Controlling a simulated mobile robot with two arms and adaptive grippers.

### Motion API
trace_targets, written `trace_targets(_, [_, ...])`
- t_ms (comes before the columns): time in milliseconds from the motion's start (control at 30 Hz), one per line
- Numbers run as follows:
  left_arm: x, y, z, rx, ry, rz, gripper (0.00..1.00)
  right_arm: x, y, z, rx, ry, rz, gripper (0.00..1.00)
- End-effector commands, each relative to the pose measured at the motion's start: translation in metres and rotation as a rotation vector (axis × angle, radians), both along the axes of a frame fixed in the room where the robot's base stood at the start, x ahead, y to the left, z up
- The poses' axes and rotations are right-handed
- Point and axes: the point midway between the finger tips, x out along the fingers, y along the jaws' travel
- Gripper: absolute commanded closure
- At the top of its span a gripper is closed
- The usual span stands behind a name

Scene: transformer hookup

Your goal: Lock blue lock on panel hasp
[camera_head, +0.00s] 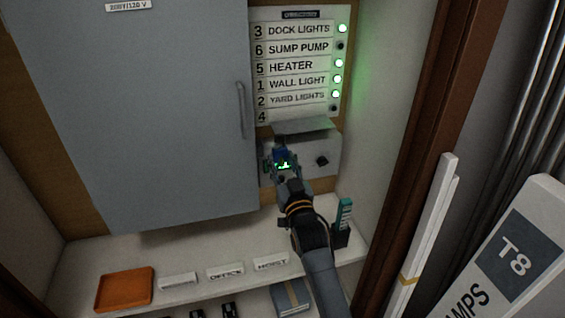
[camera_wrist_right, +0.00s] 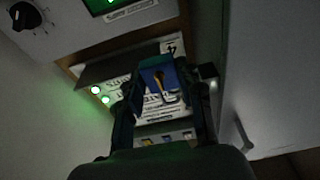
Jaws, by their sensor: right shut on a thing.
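My right gripper (camera_head: 283,166) reaches up to the small grey box below the switch labels. It is shut on the blue lock (camera_head: 281,154), a small blue block. The lock also shows in the right wrist view (camera_wrist_right: 150,77), between the two dark fingers (camera_wrist_right: 163,92), with a yellowish strip near it. The large grey panel door (camera_head: 130,110) stands at the left with a vertical handle (camera_head: 241,110); it looks shut. I cannot make out the hasp in either view. My left gripper is not in view.
A label board (camera_head: 296,70) with several green lamps is above a jutting grey ledge (camera_head: 303,127). A knob (camera_head: 322,160) is right of the gripper. Below, a shelf holds an orange tray (camera_head: 124,289) and a teal item (camera_head: 344,213). A wooden post (camera_head: 412,130) bounds the right.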

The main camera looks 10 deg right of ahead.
Motion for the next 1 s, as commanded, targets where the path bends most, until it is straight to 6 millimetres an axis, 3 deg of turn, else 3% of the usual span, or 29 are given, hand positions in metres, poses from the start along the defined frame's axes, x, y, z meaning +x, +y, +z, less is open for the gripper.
trace_targets(1000, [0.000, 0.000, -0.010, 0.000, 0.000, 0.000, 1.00, 0.000, 0.000, -0.014, 0.000, -0.001, 0.000, 1.00])
